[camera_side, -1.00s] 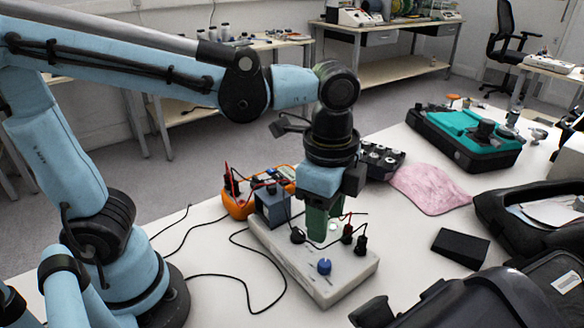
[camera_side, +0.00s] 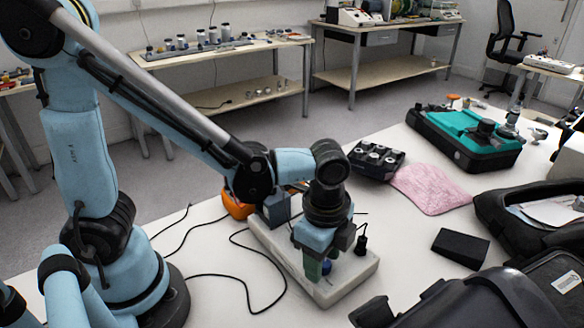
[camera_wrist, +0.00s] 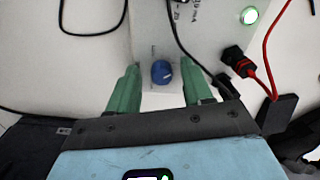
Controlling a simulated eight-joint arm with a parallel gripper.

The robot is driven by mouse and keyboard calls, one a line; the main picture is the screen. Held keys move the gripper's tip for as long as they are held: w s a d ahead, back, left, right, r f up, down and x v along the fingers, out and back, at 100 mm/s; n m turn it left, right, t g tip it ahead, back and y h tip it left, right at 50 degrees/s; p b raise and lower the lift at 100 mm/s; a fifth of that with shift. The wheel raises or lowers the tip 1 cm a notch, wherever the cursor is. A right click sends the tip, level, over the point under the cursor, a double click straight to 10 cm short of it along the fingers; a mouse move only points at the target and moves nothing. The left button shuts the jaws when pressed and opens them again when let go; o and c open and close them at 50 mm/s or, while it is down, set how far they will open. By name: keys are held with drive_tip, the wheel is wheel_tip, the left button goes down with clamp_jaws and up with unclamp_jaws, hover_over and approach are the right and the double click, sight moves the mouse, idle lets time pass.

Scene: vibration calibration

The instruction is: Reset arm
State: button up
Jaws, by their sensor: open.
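My gripper (camera_side: 316,266) is over the front end of the white control box (camera_side: 350,281), with its green fingers pointing down. In the wrist view my gripper (camera_wrist: 160,74) is open, with a finger to either side of the blue knob (camera_wrist: 161,72). The knob also shows in the side view (camera_side: 326,267), partly behind the fingers. I cannot tell whether the fingers touch the knob or the box top. Nothing is held.
A black plug (camera_side: 361,244) stands on the box; a red plug and lead (camera_wrist: 238,62) are close right of the fingers. An orange meter (camera_side: 236,207) sits behind my arm. A black wedge (camera_side: 460,247), pink cloth (camera_side: 430,188) and teal case (camera_side: 467,135) lie to the right.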

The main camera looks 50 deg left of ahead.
drive_tip(key=m, duration=0.5)
drive_tip(key=shift+r+m, duration=0.3)
drive_tip(key=shift+m, duration=0.1)
drive_tip(key=shift+r, duration=1.2)
idle(0.5)
drive_tip(key=shift+f, duration=1.3)
drive_tip(key=shift+f+n, duration=0.2)
drive_tip(key=shift+n, duration=0.3)
drive_tip(key=n, duration=0.6)
drive_tip(key=shift+r, duration=1.1)
